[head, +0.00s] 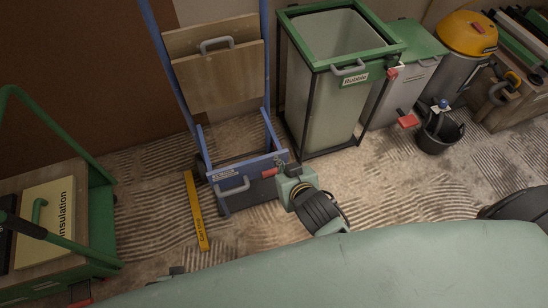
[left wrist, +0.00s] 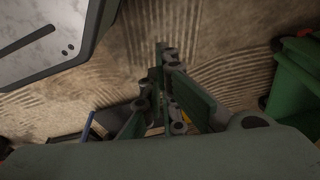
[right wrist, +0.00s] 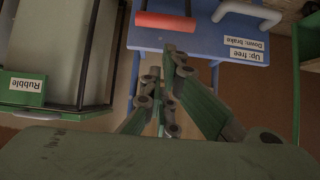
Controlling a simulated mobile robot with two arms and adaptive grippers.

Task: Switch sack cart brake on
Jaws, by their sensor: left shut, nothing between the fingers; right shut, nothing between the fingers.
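The blue sack cart (head: 240,193) stands upright against the wall with wooden boards on it. A red brake lever (head: 268,172) sits on its lower front plate, roughly level. In the right wrist view the red lever (right wrist: 165,20) lies across the top beside upside-down labels (right wrist: 244,48) reading "Up: free" and "Down: brake". My right gripper (right wrist: 168,65) is shut and empty, its tips close to the lever; contact cannot be told. The right hand covers the plate's right end in the head view. My left gripper (left wrist: 160,62) is shut and empty over the floor, away from the cart.
A rubble bin (head: 330,90) in a green-topped frame stands right of the cart, with a grey bin (head: 398,95) and black bucket (head: 438,135) beyond. A yellow strip (head: 196,212) lies on the floor at left. A green trolley (head: 95,215) stands far left.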

